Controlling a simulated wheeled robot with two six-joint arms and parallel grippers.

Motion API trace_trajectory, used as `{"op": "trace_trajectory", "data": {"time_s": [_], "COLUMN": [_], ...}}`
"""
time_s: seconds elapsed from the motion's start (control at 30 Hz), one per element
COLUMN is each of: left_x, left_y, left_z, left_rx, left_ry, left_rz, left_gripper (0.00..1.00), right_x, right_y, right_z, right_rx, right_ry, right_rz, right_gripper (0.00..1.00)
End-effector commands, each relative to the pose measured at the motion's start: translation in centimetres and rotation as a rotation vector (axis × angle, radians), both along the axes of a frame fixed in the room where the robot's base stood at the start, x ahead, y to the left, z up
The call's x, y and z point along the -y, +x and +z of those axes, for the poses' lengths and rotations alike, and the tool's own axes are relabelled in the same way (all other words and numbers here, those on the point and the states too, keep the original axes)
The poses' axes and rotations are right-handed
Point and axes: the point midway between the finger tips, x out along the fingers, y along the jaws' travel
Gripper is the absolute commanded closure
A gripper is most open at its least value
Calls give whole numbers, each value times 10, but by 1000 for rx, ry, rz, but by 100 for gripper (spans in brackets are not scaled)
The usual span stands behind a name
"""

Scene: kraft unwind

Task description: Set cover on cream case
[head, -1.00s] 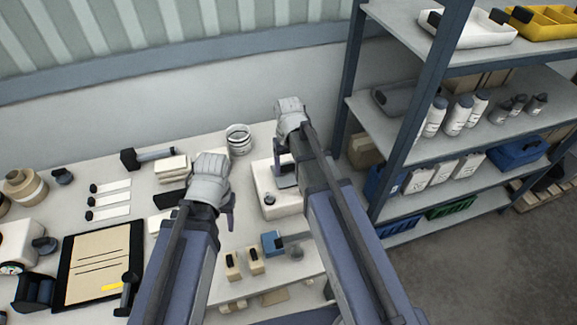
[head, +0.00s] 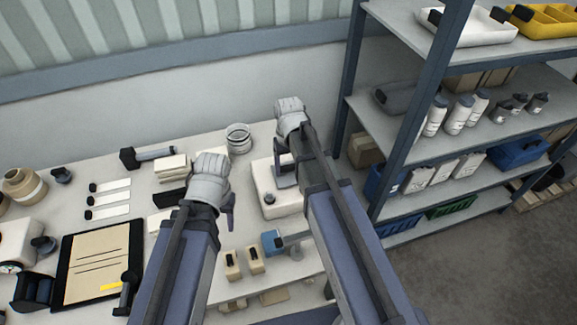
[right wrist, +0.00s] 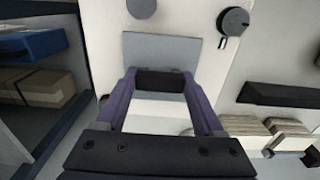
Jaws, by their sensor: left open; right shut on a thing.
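The cream case (head: 290,205) stands on the table below my right gripper (head: 285,172), with a dark round knob (head: 268,198) on top. In the right wrist view its pale surface fills much of the background. My right gripper (right wrist: 160,86) is shut on a dark handle block (right wrist: 160,80). A flat grey-blue plate (right wrist: 160,50), which looks like the cover, shows just beyond the fingers. I cannot tell whether the plate touches the case. My left gripper (head: 229,213) is open and empty over the table, left of the case; its fingers are partly hidden.
A clear jar (head: 238,138) stands behind the case. Small tan blocks (head: 232,265) and a blue item (head: 271,242) are in front. A black-framed board (head: 95,265) lies at the left. A shelf unit (head: 460,175) rises at the right.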

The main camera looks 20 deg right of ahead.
Motion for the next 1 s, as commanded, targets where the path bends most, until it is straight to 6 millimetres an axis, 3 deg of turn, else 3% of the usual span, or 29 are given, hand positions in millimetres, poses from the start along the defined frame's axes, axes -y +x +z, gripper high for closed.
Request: {"op": "trace_trajectory", "data": {"time_s": [0.87, 0.9, 1.0], "left_x": [0, 0, 0], "left_y": [0, 0, 0], "left_z": [-7, -6, -6], "left_rx": [0, 0, 0], "left_ry": [0, 0, 0], "left_rz": [0, 0, 0], "left_gripper": [50, 50, 50], "right_x": [0, 0, 0], "right_y": [0, 0, 0], "right_z": [-7, -6, -6], "right_rx": [0, 0, 0], "right_ry": [0, 0, 0], "right_rz": [0, 0, 0], "right_gripper": [86, 26, 15]}}
